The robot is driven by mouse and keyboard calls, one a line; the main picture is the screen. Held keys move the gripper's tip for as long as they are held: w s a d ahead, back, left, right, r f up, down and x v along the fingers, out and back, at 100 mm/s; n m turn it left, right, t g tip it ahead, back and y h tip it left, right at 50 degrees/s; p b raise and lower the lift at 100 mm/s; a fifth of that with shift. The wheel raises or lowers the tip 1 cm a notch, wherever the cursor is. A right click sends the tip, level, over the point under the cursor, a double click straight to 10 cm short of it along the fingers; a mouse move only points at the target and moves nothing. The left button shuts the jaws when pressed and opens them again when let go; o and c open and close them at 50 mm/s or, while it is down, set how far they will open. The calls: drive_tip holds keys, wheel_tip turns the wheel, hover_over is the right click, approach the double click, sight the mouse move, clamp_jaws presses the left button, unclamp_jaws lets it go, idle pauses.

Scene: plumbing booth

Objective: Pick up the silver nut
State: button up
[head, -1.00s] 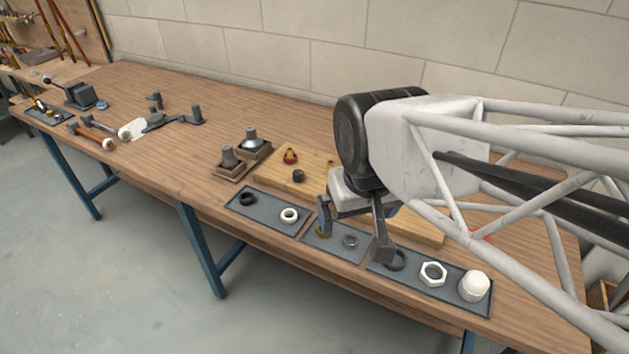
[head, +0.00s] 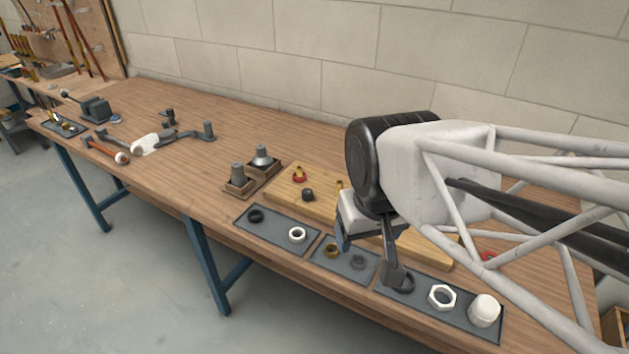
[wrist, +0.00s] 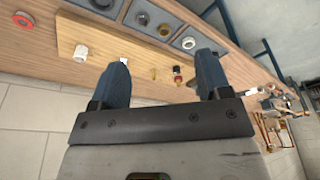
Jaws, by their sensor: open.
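The silver nut (head: 357,262) is a grey ring in the middle shallow tray (head: 345,259), right of a brass nut (head: 332,250). In the wrist view the silver nut (wrist: 143,18) lies near the top, beyond the fingertips. My gripper (head: 369,264) is open and empty over the trays in the head view. One finger is behind the middle tray, the other in front of the dark ring in the right tray. Both fingers show in the wrist view (wrist: 162,60), with nothing between them. The height above the tray is hard to tell.
The right tray holds a dark ring (head: 406,282), a white hex nut (head: 441,297) and a white cap (head: 484,310). The left tray holds a black ring (head: 255,215) and a white ring (head: 297,234). A wooden board (head: 282,205) with small fittings lies behind.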

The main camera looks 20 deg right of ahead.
drive_tip(key=shift+c, duration=1.1)
drive_tip(key=n+g, duration=0.3)
drive_tip(key=n, duration=1.2)
approach(360, 257)
drive_tip(key=shift+s+f, duration=0.35)
drive_tip(key=shift+s, duration=0.15)
drive_tip(key=shift+f, duration=0.1)
drive_tip(key=shift+f, duration=1.2)
drive_tip(key=shift+f, duration=0.1)
